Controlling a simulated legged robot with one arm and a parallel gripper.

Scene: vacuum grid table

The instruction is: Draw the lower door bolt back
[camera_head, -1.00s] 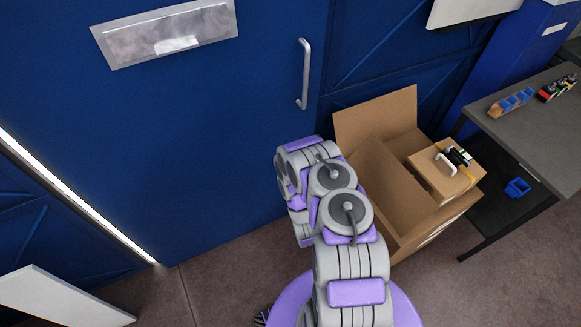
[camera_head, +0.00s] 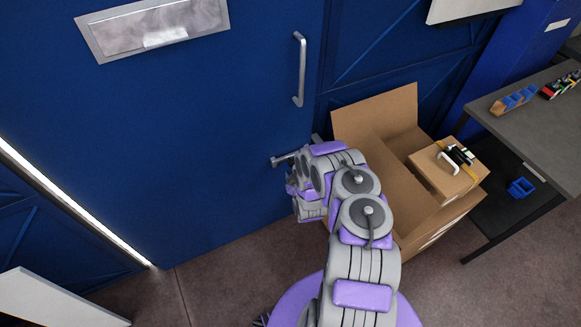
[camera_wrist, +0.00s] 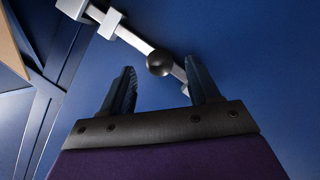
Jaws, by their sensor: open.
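The lower door bolt (camera_head: 284,160) shows on the blue door (camera_head: 200,150) in the head view, its left end just left of my arm. In the wrist view the bolt's silver bar (camera_wrist: 130,38) runs diagonally from upper left to lower right, with pale brackets (camera_wrist: 110,22) at upper left. A dark round knob (camera_wrist: 160,62) stands on the bar. My gripper (camera_wrist: 160,70) is open, with one finger on each side of the knob in the picture. I cannot tell whether they touch it. The head view hides the gripper behind my arm.
A vertical door handle (camera_head: 301,70) is above the bolt. An open cardboard box (camera_head: 375,150) stands right of my arm, close to the door. A grey table (camera_head: 540,130) is at far right. The door surface left of the bolt is clear.

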